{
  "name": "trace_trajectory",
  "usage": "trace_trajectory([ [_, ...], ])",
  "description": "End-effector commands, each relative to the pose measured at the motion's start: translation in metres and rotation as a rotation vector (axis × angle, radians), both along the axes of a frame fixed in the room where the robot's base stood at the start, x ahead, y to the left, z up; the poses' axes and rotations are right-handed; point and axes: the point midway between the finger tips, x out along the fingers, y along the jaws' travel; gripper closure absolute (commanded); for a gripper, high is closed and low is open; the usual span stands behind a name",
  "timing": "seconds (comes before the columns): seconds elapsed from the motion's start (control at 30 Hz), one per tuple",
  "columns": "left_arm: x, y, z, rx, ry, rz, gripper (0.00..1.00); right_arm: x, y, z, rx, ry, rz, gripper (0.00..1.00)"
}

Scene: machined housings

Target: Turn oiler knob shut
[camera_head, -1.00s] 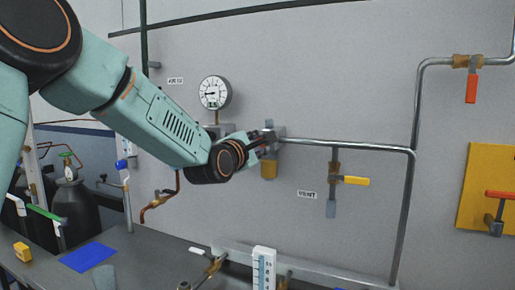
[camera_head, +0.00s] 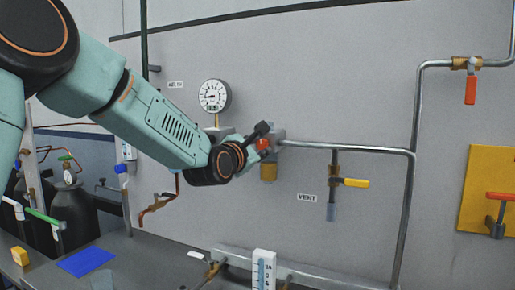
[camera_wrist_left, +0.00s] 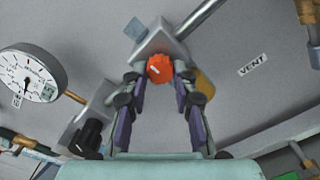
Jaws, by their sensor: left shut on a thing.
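The oiler knob (camera_wrist_left: 160,68) is red-orange with a pale line on its face, on a grey metal block (camera_wrist_left: 163,42) on the wall. It also shows in the head view (camera_head: 263,144). An amber bowl (camera_head: 268,172) hangs below the block. My left gripper (camera_wrist_left: 158,76) is shut on the knob, one finger on each side of it. In the head view one dark finger stands up and to the right of the knob, and the wrist hides part of the block. My right gripper is not in view.
A black knob (camera_wrist_left: 88,135) is at lower left in the wrist view. Open wall lies below.

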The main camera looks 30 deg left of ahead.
Motion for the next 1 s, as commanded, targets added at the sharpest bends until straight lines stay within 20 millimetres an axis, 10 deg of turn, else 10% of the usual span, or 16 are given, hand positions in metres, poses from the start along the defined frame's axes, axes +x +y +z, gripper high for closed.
trace_trajectory([
  [0.1,0.000,-0.001,-0.002,0.001,0.005,-0.002,1.00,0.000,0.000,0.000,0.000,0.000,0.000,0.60],
  [0.13,0.000,-0.001,-0.002,0.001,0.005,-0.002,0.72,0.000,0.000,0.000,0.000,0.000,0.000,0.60],
  [0.4,0.000,0.000,0.000,0.001,0.001,-0.001,0.50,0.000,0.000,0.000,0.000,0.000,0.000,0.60],
  [1.0,-0.036,-0.001,0.001,-0.004,-0.002,-0.001,0.50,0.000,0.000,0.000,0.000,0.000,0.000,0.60],
])
